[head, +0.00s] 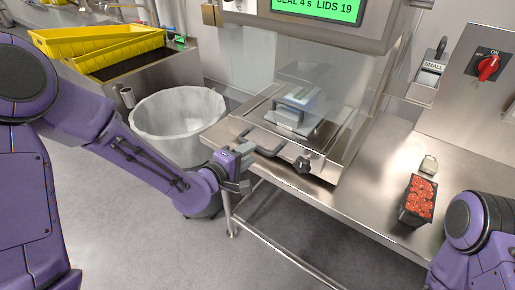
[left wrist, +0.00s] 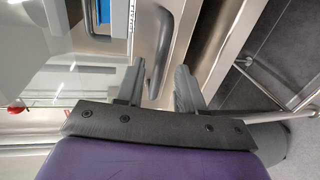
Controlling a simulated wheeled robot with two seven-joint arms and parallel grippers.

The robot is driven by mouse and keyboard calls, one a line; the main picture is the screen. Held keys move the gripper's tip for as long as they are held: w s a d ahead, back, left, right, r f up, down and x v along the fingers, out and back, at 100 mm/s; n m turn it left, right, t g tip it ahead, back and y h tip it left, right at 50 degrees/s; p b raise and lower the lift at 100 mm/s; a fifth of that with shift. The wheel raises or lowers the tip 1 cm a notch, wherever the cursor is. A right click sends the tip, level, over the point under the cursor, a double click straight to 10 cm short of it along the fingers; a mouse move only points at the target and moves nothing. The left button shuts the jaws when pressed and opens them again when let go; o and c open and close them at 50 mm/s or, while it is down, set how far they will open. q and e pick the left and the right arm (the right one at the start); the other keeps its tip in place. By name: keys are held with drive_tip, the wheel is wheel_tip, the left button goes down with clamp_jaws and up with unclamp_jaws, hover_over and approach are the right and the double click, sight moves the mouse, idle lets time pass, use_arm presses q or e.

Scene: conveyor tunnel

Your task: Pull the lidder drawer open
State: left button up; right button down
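The lidder (head: 330,85) is a steel machine with a clear guard and a green display. Its drawer (head: 322,170) is at the bench's front edge, with a dark bar handle (head: 266,150) on its front. My left gripper (head: 246,169) is at the left end of the handle. In the left wrist view, the fingers of my left gripper (left wrist: 157,76) are spread apart. The grey handle (left wrist: 157,62) shows between them, with a gap towards the right finger. Whether a finger touches it I cannot tell. My right arm shows at the lower right, its gripper out of view.
A bin with a clear liner (head: 180,118) stands left of the lidder. A black tray of red food (head: 418,200) and a small pale item (head: 429,164) sit on the steel bench (head: 375,175). Yellow crates (head: 95,45) are at the back left. Floor in front is clear.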

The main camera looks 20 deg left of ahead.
use_arm(q)
drive_tip(key=x, duration=0.5)
drive_tip(key=shift+w, duration=0.1)
clamp_jaws()
